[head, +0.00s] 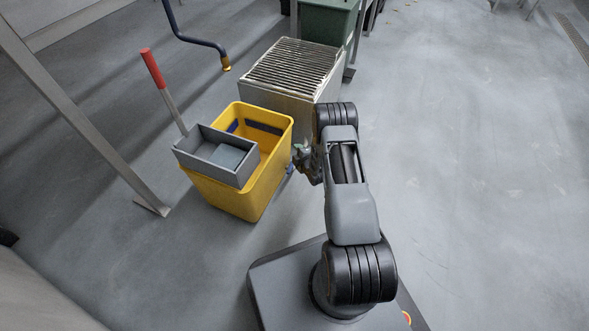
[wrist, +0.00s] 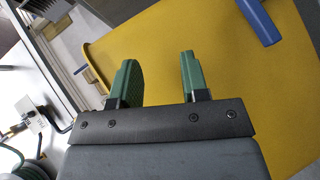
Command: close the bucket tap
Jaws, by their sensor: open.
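The yellow bucket (head: 236,194) stands on the floor left of my arm. In the wrist view its yellow wall (wrist: 225,100) fills much of the picture. A blue lever-like part, apparently the tap handle (wrist: 259,20), lies against that wall at the upper right. In the head view a small blue bit of the tap (head: 290,168) shows at the bucket's right side, partly hidden by my gripper (head: 299,158). In the wrist view my gripper (wrist: 158,75) has its two green fingers apart with nothing between them. The handle is right of both fingers, apart from them. The tap's spout is not visible.
A grey wringer (head: 190,155) with a red-tipped lever (head: 152,68) sits on the bucket. A slatted metal box (head: 275,100) stands behind it. A blue pipe with a brass end (head: 200,42) hangs above. A metal leg (head: 85,130) stands left. The floor at right (head: 480,150) is clear.

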